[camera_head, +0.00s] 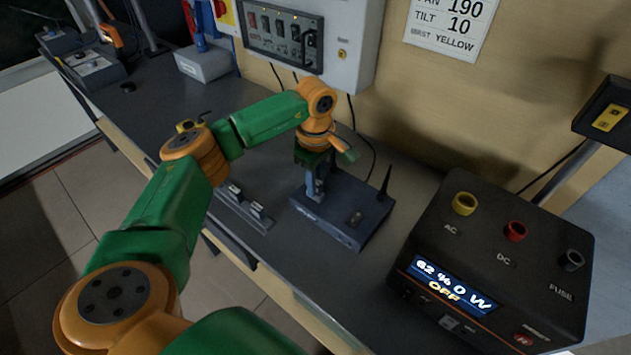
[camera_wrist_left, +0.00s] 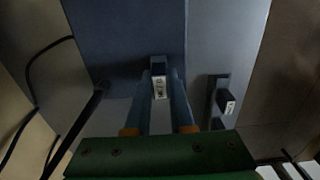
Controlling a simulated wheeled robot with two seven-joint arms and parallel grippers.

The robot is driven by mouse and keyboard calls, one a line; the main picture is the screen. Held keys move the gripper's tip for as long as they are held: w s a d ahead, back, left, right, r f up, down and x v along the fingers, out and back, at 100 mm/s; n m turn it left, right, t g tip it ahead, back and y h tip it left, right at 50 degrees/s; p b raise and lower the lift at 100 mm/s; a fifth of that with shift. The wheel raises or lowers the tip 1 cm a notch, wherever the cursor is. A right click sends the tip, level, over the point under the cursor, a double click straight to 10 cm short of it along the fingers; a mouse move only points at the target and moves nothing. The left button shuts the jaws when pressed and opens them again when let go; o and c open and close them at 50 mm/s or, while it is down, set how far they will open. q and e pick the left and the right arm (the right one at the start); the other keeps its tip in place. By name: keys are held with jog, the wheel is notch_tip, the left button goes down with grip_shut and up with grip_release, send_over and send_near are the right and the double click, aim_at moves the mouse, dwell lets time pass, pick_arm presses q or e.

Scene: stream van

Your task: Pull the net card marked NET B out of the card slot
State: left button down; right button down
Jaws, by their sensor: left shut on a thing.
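A dark blue router-like box (camera_head: 345,215) with antennas stands on the bench; its front part also shows in the left wrist view (camera_wrist_left: 125,35). My left gripper (camera_head: 315,190) points down over the left end of the box. In the left wrist view its two blue fingers (camera_wrist_left: 160,92) are shut on a small dark card with a white label (camera_wrist_left: 159,88). The label is too small to read surely. I cannot tell how deep the card sits in its slot, as the fingers hide it. My right gripper is not in view.
A low rack (camera_head: 228,212) with two small labelled cards stands left of the box near the bench edge. A dark power unit (camera_head: 490,285) showing OFF stands at the right. A wall panel (camera_head: 285,35) with switches and some cables are behind.

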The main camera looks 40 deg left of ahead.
pick_arm(q)
jog(key=shift+r, duration=0.2)
jog(key=shift+r+p, duration=1.2)
jog(key=shift+r, duration=0.1)
notch_tip(320, 180, up, 3)
jog(key=p, duration=0.2)
jog(key=shift+p, duration=0.4)
